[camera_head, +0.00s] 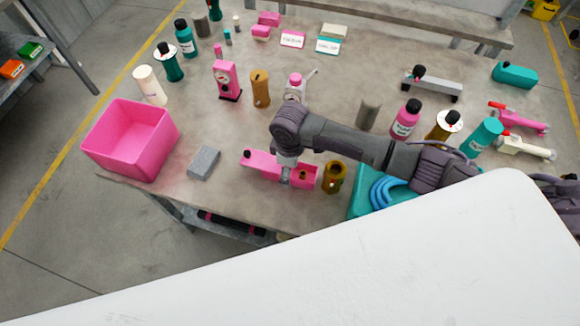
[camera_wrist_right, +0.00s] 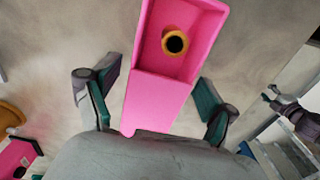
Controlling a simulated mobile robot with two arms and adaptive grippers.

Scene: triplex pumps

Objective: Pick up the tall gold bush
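The tallest-looking gold bush (camera_head: 261,88) stands upright mid-table, right of a pink gauge stand; a gold piece at the left edge of the right wrist view (camera_wrist_right: 8,118) appears to be it, cut off by the frame. A wider gold bush (camera_head: 334,177) stands near the front edge. A small gold ring-like bush (camera_head: 303,174) sits in the right compartment of a pink tray (camera_head: 262,165). It also shows in the wrist view (camera_wrist_right: 175,42). My right gripper (camera_head: 285,174) is over the tray, its open fingers (camera_wrist_right: 155,95) either side of it; contact is unclear. My left gripper is out of view.
A pink bin (camera_head: 130,138) and a grey block (camera_head: 204,163) are left of the tray. A teal container (camera_head: 365,203) with blue rings lies right, under my arm. A grey cylinder (camera_head: 369,112) and bottles stand behind. A white surface hides the foreground.

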